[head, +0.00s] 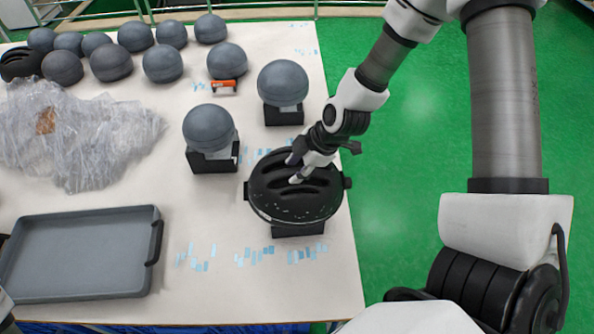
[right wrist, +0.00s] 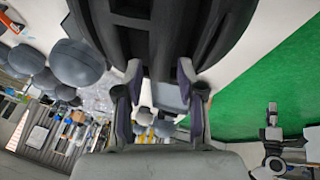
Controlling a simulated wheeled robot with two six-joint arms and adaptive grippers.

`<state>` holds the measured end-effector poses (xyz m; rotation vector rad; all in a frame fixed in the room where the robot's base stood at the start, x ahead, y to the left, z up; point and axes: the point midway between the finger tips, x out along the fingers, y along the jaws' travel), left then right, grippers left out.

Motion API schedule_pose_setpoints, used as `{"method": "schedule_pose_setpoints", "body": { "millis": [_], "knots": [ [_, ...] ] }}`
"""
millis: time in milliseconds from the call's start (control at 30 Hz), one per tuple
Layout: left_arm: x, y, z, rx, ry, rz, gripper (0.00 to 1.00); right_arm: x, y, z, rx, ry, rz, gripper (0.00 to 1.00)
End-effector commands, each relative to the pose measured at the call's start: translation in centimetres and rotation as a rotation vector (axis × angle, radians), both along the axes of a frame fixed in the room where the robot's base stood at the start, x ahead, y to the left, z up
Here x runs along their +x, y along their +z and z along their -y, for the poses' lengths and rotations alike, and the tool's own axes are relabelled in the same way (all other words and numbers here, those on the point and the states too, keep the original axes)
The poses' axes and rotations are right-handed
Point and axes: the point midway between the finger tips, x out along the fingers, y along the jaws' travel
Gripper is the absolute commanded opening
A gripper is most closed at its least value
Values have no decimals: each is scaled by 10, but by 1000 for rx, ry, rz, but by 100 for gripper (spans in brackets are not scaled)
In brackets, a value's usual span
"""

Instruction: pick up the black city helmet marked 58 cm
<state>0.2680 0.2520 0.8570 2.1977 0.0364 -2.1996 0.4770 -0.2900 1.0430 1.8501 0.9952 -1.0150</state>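A black vented helmet (head: 275,207) sits on a low black stand (head: 298,230) at the table's right edge in the head view. No size mark on it is legible. My right gripper (head: 297,168) is down at the helmet's crown, its fingers on either side of a rib between two vents. In the right wrist view the helmet (right wrist: 155,25) fills the top, and the fingers of my right gripper (right wrist: 160,72) stand apart with a dark rib between their tips. I cannot tell whether they press on it. My left gripper is out of view.
Two grey domes, (head: 208,128) and (head: 283,82), sit on black stands nearby. Several more stand at the back left, with another black vented helmet (head: 20,64). Clear plastic wrap (head: 75,138) and a grey tray (head: 148,212) lie left. An orange-white box (head: 223,87) is further back.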

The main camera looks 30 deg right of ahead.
Motion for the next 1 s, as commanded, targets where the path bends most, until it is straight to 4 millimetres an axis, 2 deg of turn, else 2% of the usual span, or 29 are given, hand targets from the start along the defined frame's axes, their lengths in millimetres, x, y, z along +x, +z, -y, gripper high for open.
{"method": "schedule_pose_setpoints", "body": {
  "millis": [33, 67, 300, 333, 433, 800, 867, 967, 1000],
  "knots": [
    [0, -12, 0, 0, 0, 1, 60, 3, -11, -2, -2, 3, 1, 38],
    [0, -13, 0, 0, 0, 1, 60, 4, -12, -2, -2, 2, 0, 38],
    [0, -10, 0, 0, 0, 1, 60, 5, -10, -3, 0, -1, 0, 38],
    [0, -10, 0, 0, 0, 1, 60, 5, -10, -3, 0, -1, 0, 34],
    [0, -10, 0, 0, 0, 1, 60, 5, -10, -3, 0, -1, 0, 0],
    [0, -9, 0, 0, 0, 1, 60, 5, -7, -3, 0, -2, 2, 0],
    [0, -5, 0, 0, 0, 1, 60, 6, 0, -3, 0, -3, 2, 0],
    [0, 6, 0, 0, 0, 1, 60, 6, 22, -3, 1, -3, 3, 0],
    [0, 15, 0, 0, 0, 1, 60, 5, 35, -3, 1, -3, 3, 0]
  ]
}}
